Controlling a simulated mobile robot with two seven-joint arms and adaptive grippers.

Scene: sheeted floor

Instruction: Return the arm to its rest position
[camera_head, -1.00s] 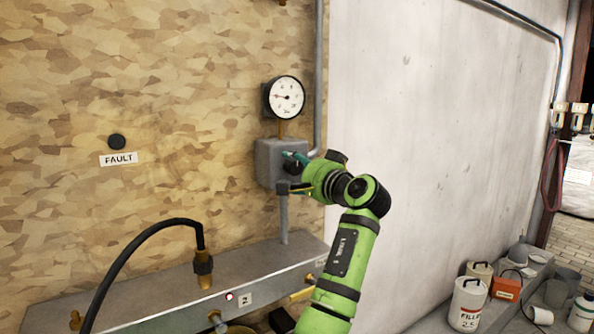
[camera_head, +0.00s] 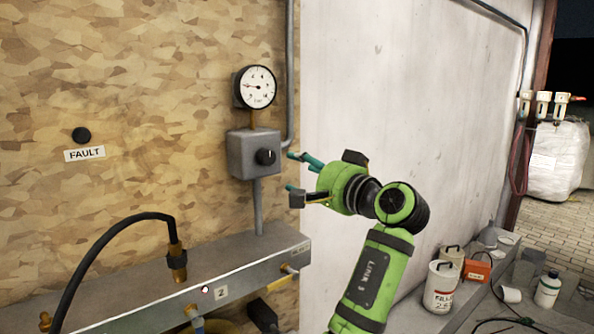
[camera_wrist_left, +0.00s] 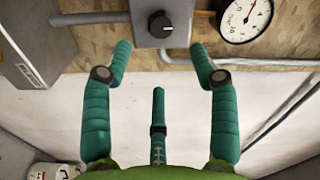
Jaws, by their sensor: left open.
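My left gripper (camera_head: 291,172), on a green arm, is open and empty in the head view. Its teal fingers are apart, to the right of a grey box (camera_head: 243,163) with a black knob (camera_head: 265,157) on the wall. The fingers are clear of the knob. In the left wrist view the open fingers (camera_wrist_left: 160,75) spread below the box (camera_wrist_left: 145,35) and its knob (camera_wrist_left: 161,25), with nothing between them. My right gripper is not in view.
A pressure gauge (camera_head: 257,87) sits above the box, and a FAULT label (camera_head: 84,154) is at left. A metal manifold (camera_head: 165,285) with a black hose (camera_head: 110,232) runs below. Containers such as a white bucket (camera_head: 440,290) stand on a ledge at right.

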